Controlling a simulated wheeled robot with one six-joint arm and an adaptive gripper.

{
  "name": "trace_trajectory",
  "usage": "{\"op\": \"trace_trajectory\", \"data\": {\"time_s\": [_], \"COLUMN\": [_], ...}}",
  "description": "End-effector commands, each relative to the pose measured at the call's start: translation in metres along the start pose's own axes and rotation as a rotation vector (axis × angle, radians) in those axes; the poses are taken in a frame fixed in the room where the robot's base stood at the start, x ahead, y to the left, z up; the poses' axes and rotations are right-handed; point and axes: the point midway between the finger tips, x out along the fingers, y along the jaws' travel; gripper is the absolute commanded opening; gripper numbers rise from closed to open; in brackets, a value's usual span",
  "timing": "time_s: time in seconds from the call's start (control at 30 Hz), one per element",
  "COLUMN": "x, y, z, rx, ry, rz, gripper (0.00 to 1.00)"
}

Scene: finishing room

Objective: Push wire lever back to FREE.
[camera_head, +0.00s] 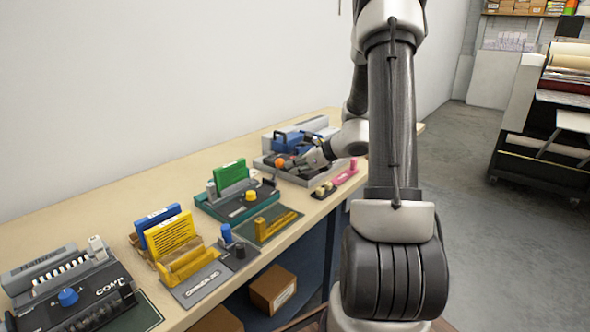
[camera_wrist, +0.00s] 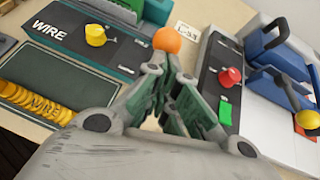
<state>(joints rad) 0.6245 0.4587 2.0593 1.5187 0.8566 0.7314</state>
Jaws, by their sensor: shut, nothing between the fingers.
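The teal machine marked WIRE (camera_wrist: 62,31) fills the upper left of the wrist view, with a yellow knob (camera_wrist: 95,35) on its top. It also stands mid-bench in the head view (camera_head: 226,212). An orange ball knob (camera_wrist: 167,40), seemingly the wire lever's end, shows right of that machine. In the head view the orange knob (camera_head: 280,162) stands on a thin stalk at the machine's right side. My gripper (camera_wrist: 162,62) is shut and empty, its fingertips right by the orange knob. I cannot tell whether they touch. The lever's lower part is hidden, and no FREE mark is legible.
A grey machine with a red knob (camera_wrist: 230,77) and a blue handle (camera_wrist: 278,66) stands close on the right. A small card (camera_wrist: 186,33) lies between the machines. A yellow document holder (camera_head: 170,236) stands further left.

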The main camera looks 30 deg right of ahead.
Motion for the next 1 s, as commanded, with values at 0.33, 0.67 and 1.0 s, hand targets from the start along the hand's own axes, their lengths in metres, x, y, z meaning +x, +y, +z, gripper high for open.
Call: {"op": "trace_trajectory", "data": {"time_s": [0.33,0.67,1.0], "x": [0.002,0.007,0.027], "y": [-0.001,-0.003,-0.01], "z": [0.007,0.025,0.058], "rx": [0.004,0.015,0.052], "ry": [0.05,0.176,0.47], "rz": [0.007,0.025,0.068], "gripper": [0.0,0.0,0.0]}}
